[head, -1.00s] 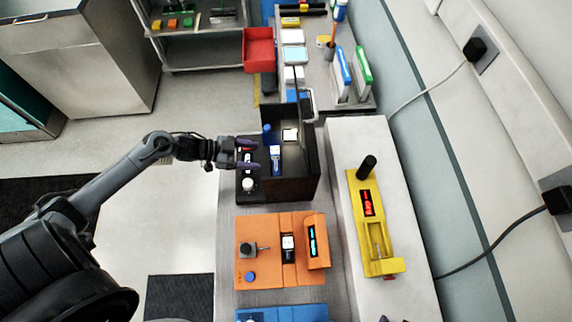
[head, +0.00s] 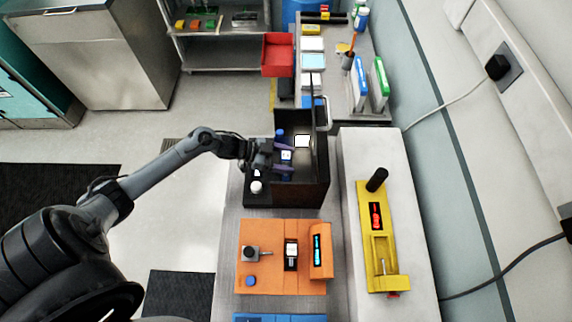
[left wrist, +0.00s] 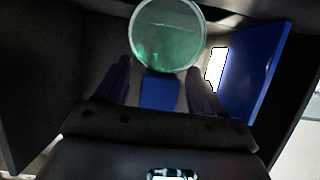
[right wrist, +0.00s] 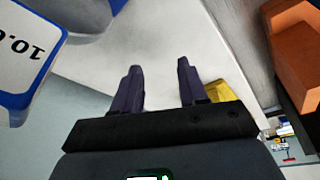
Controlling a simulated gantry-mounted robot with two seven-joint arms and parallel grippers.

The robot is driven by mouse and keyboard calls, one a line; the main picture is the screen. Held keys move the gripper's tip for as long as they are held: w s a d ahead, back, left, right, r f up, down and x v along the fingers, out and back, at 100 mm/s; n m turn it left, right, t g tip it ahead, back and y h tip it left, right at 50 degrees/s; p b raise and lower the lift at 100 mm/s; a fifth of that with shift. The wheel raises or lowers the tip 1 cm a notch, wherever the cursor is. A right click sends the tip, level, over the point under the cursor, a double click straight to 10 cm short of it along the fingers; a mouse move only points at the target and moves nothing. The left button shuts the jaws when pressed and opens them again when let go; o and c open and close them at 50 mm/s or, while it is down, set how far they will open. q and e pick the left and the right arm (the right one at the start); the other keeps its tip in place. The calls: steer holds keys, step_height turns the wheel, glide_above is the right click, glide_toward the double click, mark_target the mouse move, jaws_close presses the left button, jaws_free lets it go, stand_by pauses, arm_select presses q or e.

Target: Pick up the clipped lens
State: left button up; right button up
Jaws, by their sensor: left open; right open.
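The lens (left wrist: 167,35) is a round, clear greenish disc at the top of the left wrist view. A blue clip (left wrist: 160,92) is just below it. My left gripper (left wrist: 159,75) is open, with one finger on each side of the blue clip; gaps show on both sides. In the head view my left gripper (head: 284,158) reaches into the dark open box (head: 314,185), with the small blue-and-white clip (head: 286,156) between its fingers. The lens is hard to make out there. My right gripper (right wrist: 159,68) is open and empty, and out of the head view.
A blue panel (left wrist: 258,70) stands right of the lens in the left wrist view. An orange module (head: 270,285) and a yellow module (head: 384,250) are nearer. A red bin (head: 278,55) is at the back. Box walls enclose the left gripper.

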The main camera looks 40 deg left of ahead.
arm_select(q)
steer(key=shift+x, duration=1)
steer(key=shift+f, duration=0.1)
steer(key=c, duration=1.1)
